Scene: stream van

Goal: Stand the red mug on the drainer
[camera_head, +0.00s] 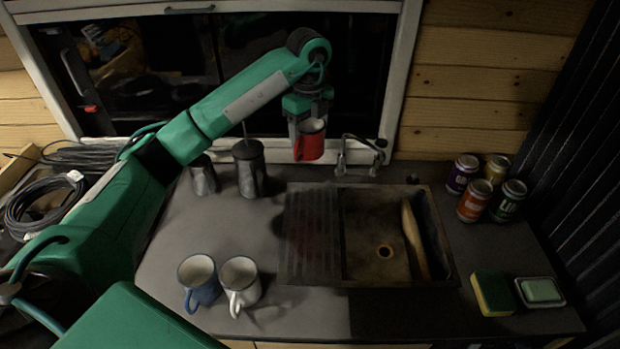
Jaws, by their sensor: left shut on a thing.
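The red mug (309,148) is upright in the air near the back of the counter, below my left gripper (308,124). My left gripper points down and is shut on the mug. The drainer (312,235) is the ridged left part of the sink unit, on the near side of the mug and lower down. Its surface is bare. My right gripper is not in view.
A blue mug (199,281) and a white mug (240,284) stand at the front left. Dark metal pots (249,168) stand at the back. The sink basin (375,255) holds a wooden board (414,238); the tap (358,155) is behind it. Several cans (474,201) stand right.

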